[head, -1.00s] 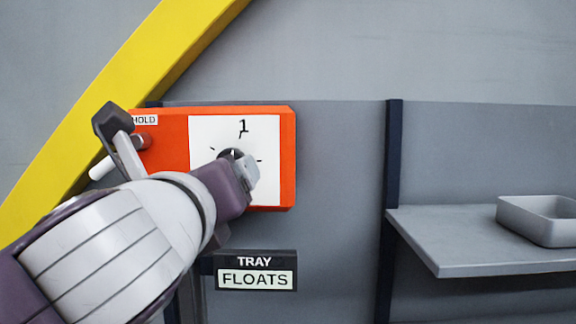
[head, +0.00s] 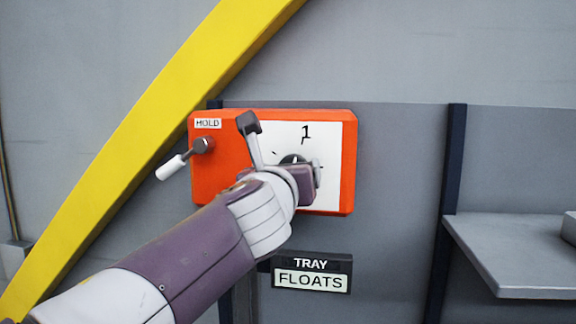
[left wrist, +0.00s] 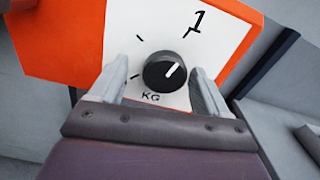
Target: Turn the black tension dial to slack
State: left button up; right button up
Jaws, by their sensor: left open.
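The black dial (left wrist: 165,71) sits on a white plate marked "1" and "KG" on the orange box (head: 204,178). In the left wrist view its white pointer line points up and to the right, toward the "1". In the head view the dial (head: 292,159) is partly hidden behind my left gripper (head: 308,172). My left gripper is open, with its two grey fingers (left wrist: 160,88) on either side of the dial. Gaps show between the fingers and the dial. I see no "slack" marking. My right gripper is not in view.
A lever with a white handle (head: 172,167) sticks out of the box's left side under a "HOLD" label (head: 208,124). A "TRAY FLOATS" sign (head: 311,272) is below the box. A grey shelf (head: 515,255) is at the right. A yellow diagonal beam (head: 150,140) passes behind.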

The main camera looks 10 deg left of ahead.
pick_arm(q)
jog(key=shift+d, duration=0.35)
jog(key=shift+c, duration=0.9)
jog(key=shift+d, duration=0.1)
jog(key=c, duration=0.5)
jog(key=shift+a, duration=0.2)
jog(key=c, duration=0.4)
jog(key=shift+o, duration=0.2)
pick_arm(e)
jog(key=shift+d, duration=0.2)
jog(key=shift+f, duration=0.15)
